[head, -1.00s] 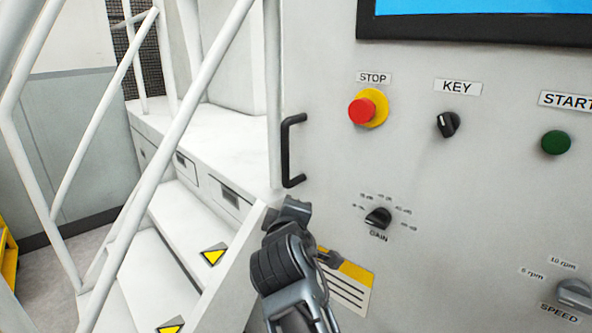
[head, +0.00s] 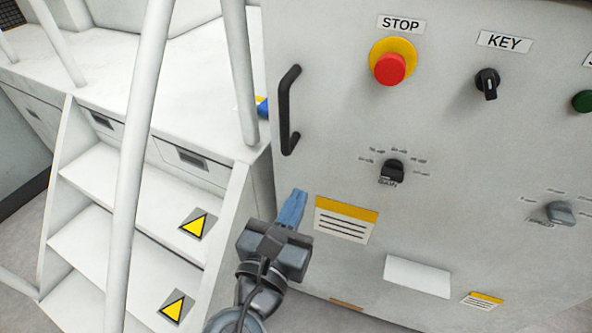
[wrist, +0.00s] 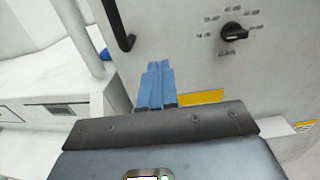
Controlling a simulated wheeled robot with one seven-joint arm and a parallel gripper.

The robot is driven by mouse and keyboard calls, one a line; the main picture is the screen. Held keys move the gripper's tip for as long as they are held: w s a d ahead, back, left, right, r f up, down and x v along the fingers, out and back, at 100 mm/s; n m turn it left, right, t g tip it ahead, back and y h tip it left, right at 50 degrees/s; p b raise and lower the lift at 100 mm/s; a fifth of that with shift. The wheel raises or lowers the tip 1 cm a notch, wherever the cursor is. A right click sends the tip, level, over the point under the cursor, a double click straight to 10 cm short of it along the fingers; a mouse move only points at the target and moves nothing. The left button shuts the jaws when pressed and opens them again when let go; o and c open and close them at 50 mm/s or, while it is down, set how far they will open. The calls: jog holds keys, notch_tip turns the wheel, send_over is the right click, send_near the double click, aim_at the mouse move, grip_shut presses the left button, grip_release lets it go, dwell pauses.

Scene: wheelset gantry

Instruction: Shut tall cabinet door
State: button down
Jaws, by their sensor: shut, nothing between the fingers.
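The tall cabinet door (head: 440,220) is a light grey panel filling the right of the head view, with a black bar handle (head: 288,110) near its left edge. My gripper (head: 292,208), with blue fingers, is shut and empty in front of the panel's lower left, below the handle. In the wrist view the fingers (wrist: 157,85) point towards the panel, with the handle (wrist: 118,22) up and to the left. I cannot tell whether the fingertips touch the panel. The door's outer edge runs beside the white stairs, and I cannot make out a gap there.
White stairs (head: 130,190) with warning triangles and handrails stand close on the left. The panel carries a red stop button (head: 390,68), a key switch (head: 487,82), a gain knob (head: 391,171) and a speed knob (head: 560,212). Grey floor shows at the lower left.

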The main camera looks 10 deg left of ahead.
aim_at(324, 143)
jog(key=p+x, duration=0.1)
jog(key=x, duration=1.2)
jog(key=shift+w, duration=0.1)
